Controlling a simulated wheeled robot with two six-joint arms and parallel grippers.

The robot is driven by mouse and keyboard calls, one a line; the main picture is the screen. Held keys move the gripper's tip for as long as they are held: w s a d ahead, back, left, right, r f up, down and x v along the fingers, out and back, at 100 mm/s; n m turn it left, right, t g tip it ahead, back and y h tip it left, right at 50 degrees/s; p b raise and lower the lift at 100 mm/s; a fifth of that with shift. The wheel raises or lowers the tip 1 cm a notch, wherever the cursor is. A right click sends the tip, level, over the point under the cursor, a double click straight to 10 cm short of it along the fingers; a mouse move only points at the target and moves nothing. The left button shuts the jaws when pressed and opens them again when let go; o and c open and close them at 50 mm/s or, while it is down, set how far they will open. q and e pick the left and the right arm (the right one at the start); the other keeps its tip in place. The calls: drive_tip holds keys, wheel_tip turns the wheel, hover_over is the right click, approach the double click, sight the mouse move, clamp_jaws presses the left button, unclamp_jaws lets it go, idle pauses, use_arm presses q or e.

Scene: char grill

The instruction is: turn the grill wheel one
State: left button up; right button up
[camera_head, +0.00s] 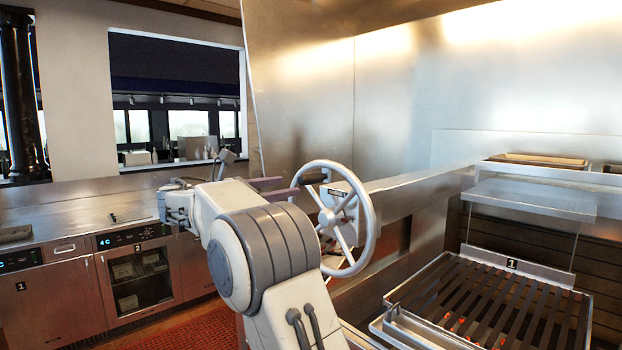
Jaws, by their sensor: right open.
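The grill wheel (327,217) is a light grey, spoked handwheel on the left end of the metal grill frame. The grill with the number 1 plate (512,264) is at the lower right, its dark slatted grate over glowing coals. My right arm rises from the bottom middle and bends back toward the wheel. My right gripper (283,188) is open, with its dark fingers pointing right at the upper left of the wheel's rim. The fingertips are close to the rim; I cannot tell whether they touch it. My arm hides part of the wheel's lower left. My left gripper is not in view.
A metal counter (85,200) with numbered fridge units runs along the left. A steel beam (420,185) extends right from behind the wheel. A raised shelf (535,197) stands above the grate. Red matting (195,332) covers the floor at lower left.

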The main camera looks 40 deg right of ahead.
sight(314, 180)
drive_tip(key=d+p, duration=0.1)
drive_tip(key=d, duration=0.2)
drive_tip(key=d+p, duration=0.1)
drive_tip(key=d, duration=0.2)
drive_tip(key=d+p, duration=0.1)
drive_tip(key=d, duration=0.2)
drive_tip(key=shift+w+d+r+p, duration=0.15)
drive_tip(key=shift+w+r+p, duration=0.15)
drive_tip(key=shift+w+d+f, duration=0.1)
drive_tip(key=shift+d, duration=0.5)
clamp_jaws()
idle(0.5)
